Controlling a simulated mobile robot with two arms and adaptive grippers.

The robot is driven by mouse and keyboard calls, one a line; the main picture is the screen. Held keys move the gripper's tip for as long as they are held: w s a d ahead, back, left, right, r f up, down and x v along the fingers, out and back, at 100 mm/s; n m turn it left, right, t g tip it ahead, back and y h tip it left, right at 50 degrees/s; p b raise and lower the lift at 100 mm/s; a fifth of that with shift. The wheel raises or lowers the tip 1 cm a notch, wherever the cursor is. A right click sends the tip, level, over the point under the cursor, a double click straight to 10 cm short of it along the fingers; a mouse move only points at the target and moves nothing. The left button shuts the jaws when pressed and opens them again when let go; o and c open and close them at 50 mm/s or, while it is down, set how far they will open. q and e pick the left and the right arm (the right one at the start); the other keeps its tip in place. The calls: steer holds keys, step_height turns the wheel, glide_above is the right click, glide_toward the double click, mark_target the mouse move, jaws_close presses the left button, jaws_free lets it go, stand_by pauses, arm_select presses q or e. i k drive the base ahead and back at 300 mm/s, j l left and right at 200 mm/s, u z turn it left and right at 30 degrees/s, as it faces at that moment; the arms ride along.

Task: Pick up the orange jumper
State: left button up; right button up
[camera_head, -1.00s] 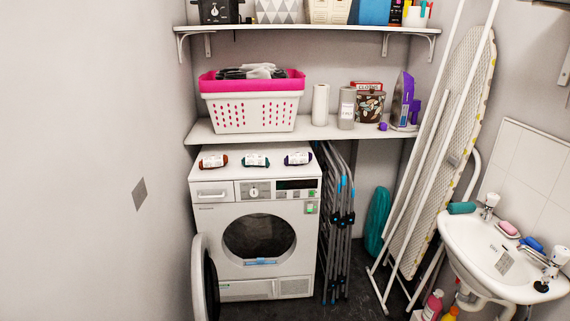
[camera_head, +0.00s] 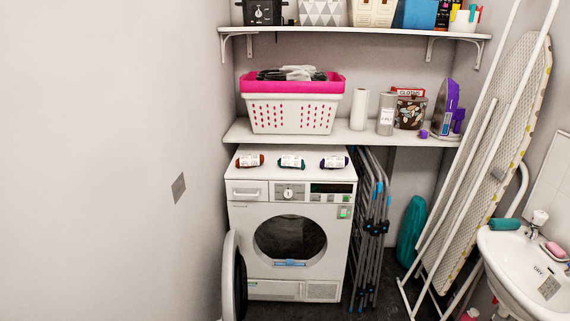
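A small orange-brown bundle with a white label (camera_head: 250,161), which looks like the orange jumper, lies at the left on top of the white dryer (camera_head: 304,178). A similar teal bundle (camera_head: 291,162) lies in the middle, and a purple one (camera_head: 334,162) lies at the right. The three are apart from each other. Neither of my grippers shows in this view.
The dryer's round door (camera_head: 231,272) stands open at the left. A shelf (camera_head: 300,138) above holds a white and pink basket (camera_head: 290,110). A folded drying rack (camera_head: 371,230), ironing board (camera_head: 500,140) and sink (camera_head: 515,262) stand to the right.

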mark_target(246, 162)
steer(key=u, duration=0.4)
steer(key=i+l+u, duration=0.3)
steer(key=u, duration=0.2)
steer(key=i+l+u, duration=0.3)
steer(key=l+u, duration=0.2)
